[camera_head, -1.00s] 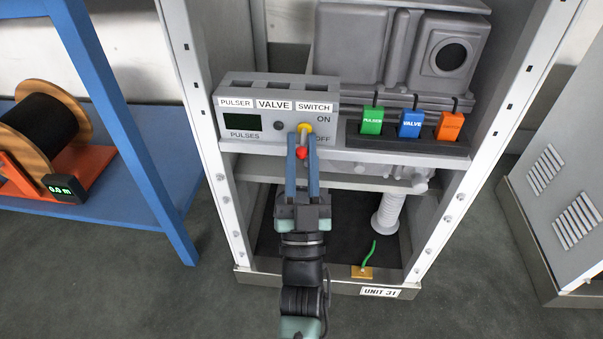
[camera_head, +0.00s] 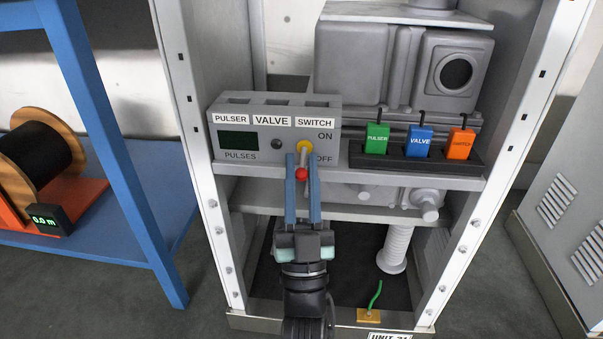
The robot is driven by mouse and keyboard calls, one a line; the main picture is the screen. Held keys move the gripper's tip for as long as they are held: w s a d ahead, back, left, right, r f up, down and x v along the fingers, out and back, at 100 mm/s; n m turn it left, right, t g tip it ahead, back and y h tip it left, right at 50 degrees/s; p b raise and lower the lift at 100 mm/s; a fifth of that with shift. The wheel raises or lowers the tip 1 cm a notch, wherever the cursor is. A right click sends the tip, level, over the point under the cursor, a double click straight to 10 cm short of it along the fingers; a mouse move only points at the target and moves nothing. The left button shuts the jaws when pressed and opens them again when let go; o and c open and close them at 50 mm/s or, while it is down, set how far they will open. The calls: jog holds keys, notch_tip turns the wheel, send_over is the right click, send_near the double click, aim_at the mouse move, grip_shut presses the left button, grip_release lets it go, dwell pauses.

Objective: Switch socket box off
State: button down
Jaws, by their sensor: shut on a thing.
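The grey socket box (camera_head: 350,105) stands on the cabinet shelf, with the labels PULSER, VALVE and SWITCH along its top. Its switch has a yellow base (camera_head: 305,146) and a lever with a red tip (camera_head: 301,174) that appears below the base in the picture. ON is printed to the upper right of the switch, and OFF lies beside the lever. I cannot tell from this angle which position the lever is in. My gripper (camera_head: 302,167) reaches up from below, with its two blue-grey fingers shut on the lever, one on each side of the red tip.
A dark holder (camera_head: 400,162) right of the box carries green (camera_head: 376,139), blue (camera_head: 419,141) and orange (camera_head: 460,143) plugs. White cabinet posts (camera_head: 188,125) flank the opening. A blue bench (camera_head: 120,215) with a cable reel (camera_head: 45,150) stands at left.

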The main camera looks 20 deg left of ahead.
jog(key=c, duration=0.7)
grip_release()
jog(key=shift+f, duration=0.1)
